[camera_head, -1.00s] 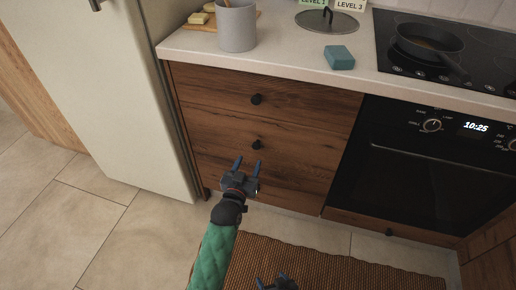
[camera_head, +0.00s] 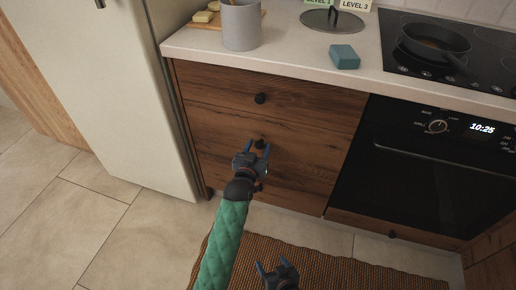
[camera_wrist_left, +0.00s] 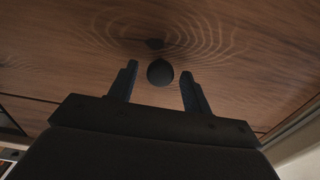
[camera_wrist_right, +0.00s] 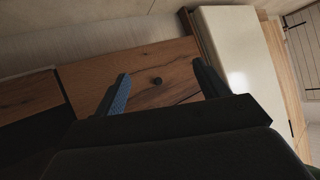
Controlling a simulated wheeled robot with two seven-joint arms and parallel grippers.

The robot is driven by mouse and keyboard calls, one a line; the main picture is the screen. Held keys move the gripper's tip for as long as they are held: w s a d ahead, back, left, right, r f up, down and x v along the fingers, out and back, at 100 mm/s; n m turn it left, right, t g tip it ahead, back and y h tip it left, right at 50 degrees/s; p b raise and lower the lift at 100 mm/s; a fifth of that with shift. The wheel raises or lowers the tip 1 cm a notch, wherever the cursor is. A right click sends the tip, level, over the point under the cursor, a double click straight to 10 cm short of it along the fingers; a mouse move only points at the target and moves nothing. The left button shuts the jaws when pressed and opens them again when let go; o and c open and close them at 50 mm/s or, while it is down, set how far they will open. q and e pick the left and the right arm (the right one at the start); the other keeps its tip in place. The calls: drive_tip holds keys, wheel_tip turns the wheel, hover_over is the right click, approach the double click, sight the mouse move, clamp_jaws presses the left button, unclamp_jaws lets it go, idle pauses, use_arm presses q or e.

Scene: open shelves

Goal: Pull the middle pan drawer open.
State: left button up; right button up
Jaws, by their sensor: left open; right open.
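The middle drawer (camera_head: 215,137) is a dark brown wood front, and it looks shut. Its round black knob (camera_head: 259,143) shows just beyond my left gripper. My left gripper (camera_head: 258,149) is open in front of the knob. In the left wrist view the knob (camera_wrist_left: 160,72) sits between the two spread fingertips, with a gap on each side. My right gripper (camera_head: 274,266) is open and empty, low over the rug. In the right wrist view a wooden front with a dark knob (camera_wrist_right: 156,81) shows beyond its fingers; which drawer it is I cannot tell.
The top drawer has its own black knob (camera_head: 260,98). An oven (camera_head: 420,170) stands to the right and a pale fridge (camera_head: 125,90) to the left. The counter holds a grey pot (camera_head: 241,27), a lid (camera_head: 332,20) and a teal block (camera_head: 344,57). A brown rug (camera_head: 340,272) lies below.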

use_arm(q)
clamp_jaws()
drive_tip(key=shift+s, duration=0.1)
